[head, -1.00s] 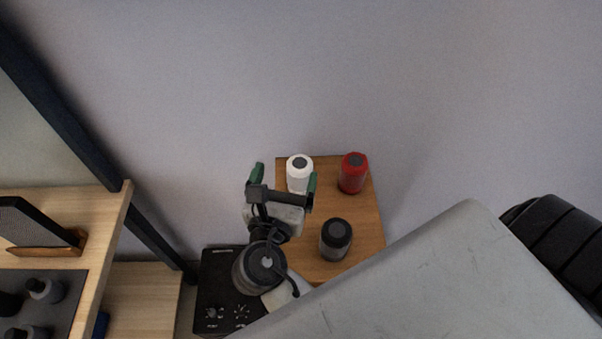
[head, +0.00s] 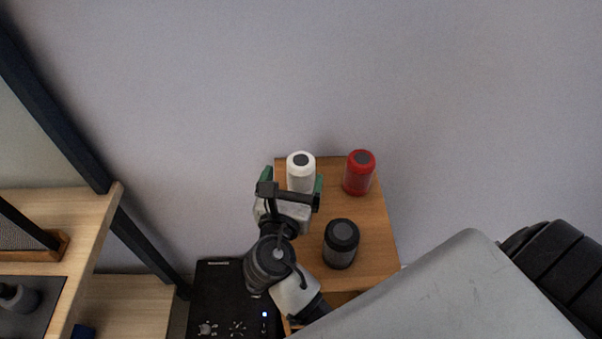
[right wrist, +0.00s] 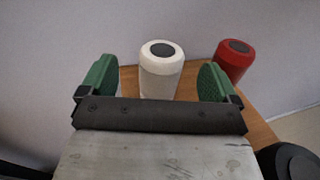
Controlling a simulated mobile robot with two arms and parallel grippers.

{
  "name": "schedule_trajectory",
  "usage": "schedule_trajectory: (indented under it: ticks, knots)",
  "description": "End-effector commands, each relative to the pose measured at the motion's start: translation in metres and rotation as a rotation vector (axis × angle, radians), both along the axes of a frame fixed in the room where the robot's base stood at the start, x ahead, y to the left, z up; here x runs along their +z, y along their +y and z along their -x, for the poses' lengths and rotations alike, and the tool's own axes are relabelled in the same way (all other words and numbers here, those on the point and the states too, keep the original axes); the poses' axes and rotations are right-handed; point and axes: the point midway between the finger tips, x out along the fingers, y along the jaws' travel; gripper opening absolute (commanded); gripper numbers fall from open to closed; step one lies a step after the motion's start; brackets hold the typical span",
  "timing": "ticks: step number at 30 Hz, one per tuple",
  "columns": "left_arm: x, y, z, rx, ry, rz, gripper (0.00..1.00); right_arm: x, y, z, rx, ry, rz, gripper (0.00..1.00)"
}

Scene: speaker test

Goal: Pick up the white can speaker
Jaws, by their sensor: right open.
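The white can speaker (head: 301,171) stands upright at the back left of a small wooden table (head: 372,245). It also shows in the right wrist view (right wrist: 160,75), ahead of the gripper and between its fingers as seen from there. My right gripper (head: 293,179) is open, with green-padded fingers on the left and right of the white speaker in the picture. The fingers also show in the right wrist view (right wrist: 157,78). Nothing is held. The lower part of the speaker is hidden behind the gripper. My left gripper is not in view.
A red can speaker (head: 358,173) stands to the right of the white one. A dark grey can speaker (head: 341,244) stands nearer, right of my arm. A black box with knobs (head: 217,290) is left of the table. A wall rises behind. A wooden shelf (head: 95,215) is at the left.

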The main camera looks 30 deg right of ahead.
Motion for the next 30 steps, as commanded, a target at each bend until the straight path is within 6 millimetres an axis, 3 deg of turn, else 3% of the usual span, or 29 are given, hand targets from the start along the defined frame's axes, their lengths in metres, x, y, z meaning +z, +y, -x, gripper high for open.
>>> schedule_trajectory:
  ticks: [13, 23, 30]
  knots:
    - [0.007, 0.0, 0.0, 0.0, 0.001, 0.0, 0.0, -0.004, -0.037, -0.037, -0.001, -0.002, 0.001, 0.92]
    - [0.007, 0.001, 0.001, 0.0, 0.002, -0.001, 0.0, -0.005, -0.041, -0.042, 0.0, 0.0, 0.0, 0.92]
    - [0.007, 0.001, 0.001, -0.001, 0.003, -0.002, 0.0, -0.005, -0.041, -0.042, 0.0, 0.0, -0.001, 0.55]
